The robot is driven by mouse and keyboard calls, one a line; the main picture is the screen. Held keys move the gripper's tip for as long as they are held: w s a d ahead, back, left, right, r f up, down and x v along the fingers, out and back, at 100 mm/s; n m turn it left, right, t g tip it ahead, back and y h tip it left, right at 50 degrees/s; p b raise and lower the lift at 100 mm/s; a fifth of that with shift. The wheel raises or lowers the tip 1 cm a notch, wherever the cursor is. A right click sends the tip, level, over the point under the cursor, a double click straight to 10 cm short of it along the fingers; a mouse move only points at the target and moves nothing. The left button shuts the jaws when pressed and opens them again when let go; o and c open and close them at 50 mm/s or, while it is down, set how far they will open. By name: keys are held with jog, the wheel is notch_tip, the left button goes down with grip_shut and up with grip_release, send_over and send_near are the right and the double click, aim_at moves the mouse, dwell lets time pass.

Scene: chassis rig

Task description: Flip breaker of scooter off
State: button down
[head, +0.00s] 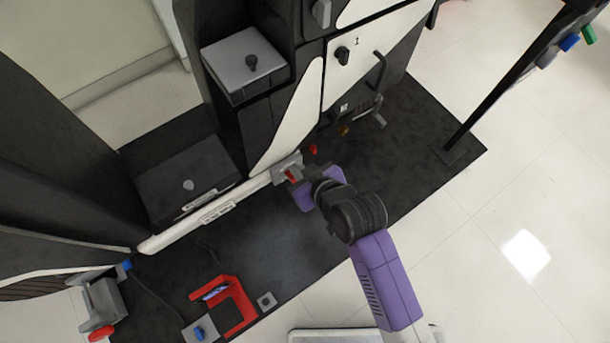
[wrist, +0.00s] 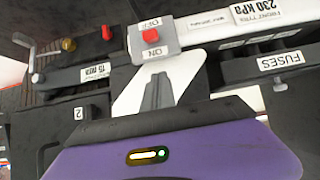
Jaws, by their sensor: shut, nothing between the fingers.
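The breaker is a small grey box with a red switch (wrist: 150,37), seen at the top middle of the wrist view. An OFF label is above the switch and an ON label below it. I cannot tell which way the switch is tilted. In the head view the breaker (head: 290,172) sits at the end of the scooter's long white bar, beside my purple wrist. My gripper (wrist: 160,74) is shut and empty, its tips close to the ON side of the box. I cannot tell whether they touch it. In the head view the fingertips are mostly hidden.
A red knob (head: 313,149) and a yellow knob (head: 343,130) stand just beyond the breaker. A FUSES box (wrist: 278,85) is at the right of the wrist view. A red U-shaped part (head: 240,304) lies on the black base. Open floor (head: 530,190) lies to the right.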

aim_at(293, 177)
jog(key=b+x, duration=0.1)
jog(key=x, duration=0.2)
jog(key=shift+w+a+f, duration=0.15)
jog(key=shift+w+f, duration=0.05)
jog(key=shift+f, duration=0.1)
jog(key=shift+s+d+f+b, duration=0.15)
jog(key=shift+s+f+b, duration=0.05)
jog(key=shift+f, duration=0.4)
jog(key=shift+s+d+f+b, duration=0.1)
jog(key=shift+s+f+b, duration=0.05)
jog(key=shift+f, duration=0.4)
jog(key=shift+s+d+f, duration=0.2)
jog(key=shift+s+f, duration=0.1)
jog(key=shift+f, duration=0.35)
jog(key=shift+f+b, duration=0.1)
jog(key=shift+b, duration=0.3)
